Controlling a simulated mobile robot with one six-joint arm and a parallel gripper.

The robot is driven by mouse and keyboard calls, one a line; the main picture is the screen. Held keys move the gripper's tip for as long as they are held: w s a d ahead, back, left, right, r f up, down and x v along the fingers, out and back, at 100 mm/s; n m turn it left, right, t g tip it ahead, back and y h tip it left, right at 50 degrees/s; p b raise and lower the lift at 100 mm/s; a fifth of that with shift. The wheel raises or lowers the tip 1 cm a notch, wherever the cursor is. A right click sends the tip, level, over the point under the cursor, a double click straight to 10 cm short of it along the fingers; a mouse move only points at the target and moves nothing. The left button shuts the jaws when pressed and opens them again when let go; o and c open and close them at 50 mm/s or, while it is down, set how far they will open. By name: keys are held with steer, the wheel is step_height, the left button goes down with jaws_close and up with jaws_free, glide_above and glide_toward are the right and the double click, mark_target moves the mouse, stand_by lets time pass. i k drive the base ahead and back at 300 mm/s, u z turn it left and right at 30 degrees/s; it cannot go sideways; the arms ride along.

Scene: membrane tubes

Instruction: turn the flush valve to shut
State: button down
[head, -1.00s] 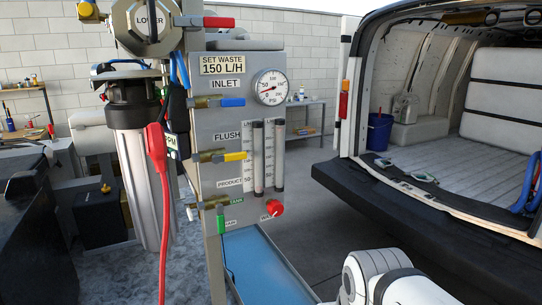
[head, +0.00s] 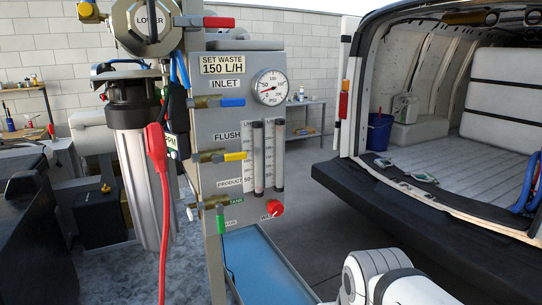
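The flush valve (head: 208,157) is a brass valve with a yellow lever handle (head: 236,156), below the FLUSH label (head: 227,135) on the grey panel. The yellow handle lies roughly level and points right, in line with the brass body. My gripper is out of view. Only a white link of my arm shows at the lower right, apart from the panel. Nothing touches the yellow handle.
The blue-handled inlet valve (head: 232,102) sits above. A green-handled valve (head: 220,223) and red knob (head: 276,208) are below. Two flow tubes (head: 279,158) stand right of the handle, under a pressure gauge (head: 270,87). A red cable (head: 161,210) hangs left. An open van stands right.

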mark_target(216, 159)
steer(key=z, duration=1.45)
steer(key=k, duration=1.3)
steer(key=u, duration=0.5)
steer(key=i, duration=1)
